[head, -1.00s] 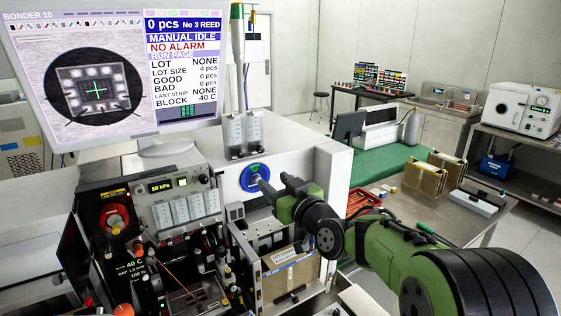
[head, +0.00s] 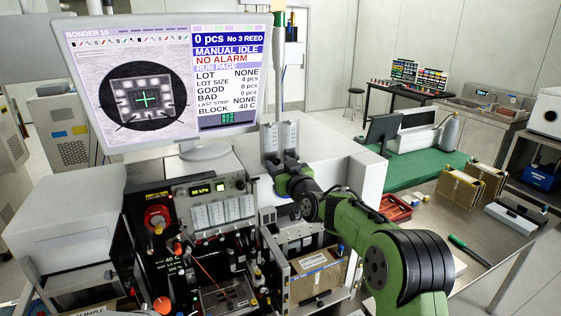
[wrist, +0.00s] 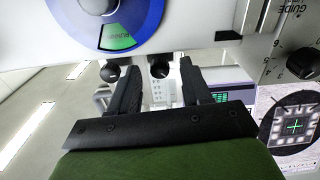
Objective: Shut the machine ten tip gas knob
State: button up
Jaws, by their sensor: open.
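My gripper (wrist: 160,82) is open, with its two dark fingers apart and nothing held between them. Beyond the fingers, small round dark knobs (wrist: 158,69) show in the wrist view, one in line with the gap; I cannot tell whether the fingers reach it. A blue round dial (wrist: 130,18) with a green label is at the top of that view. The wire bonder's front panel (head: 205,195) has a pressure readout, a red knob (head: 158,217) and a small dark knob (head: 240,184). I cannot read which knob is the tip gas knob.
The monitor (head: 215,140) labelled BONDER 10 stands above the machine, left of my arm. Grey upright blocks (head: 281,141) stand behind my gripper. A cardboard-coloured box (head: 318,280) is below my arm. A steel table (head: 470,230) is at right.

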jog(key=shift+c, duration=0.3)
grip_shut()
jog(key=shift+f+m+b, duration=0.15)
jog(key=shift+m+b, duration=0.65)
jog(key=shift+m, duration=0.7)
jog(key=shift+o, duration=0.3)
grip_release()
jog(key=b+v, duration=0.5)
jog(key=v, duration=1)
jog(key=shift+s, duration=0.4)
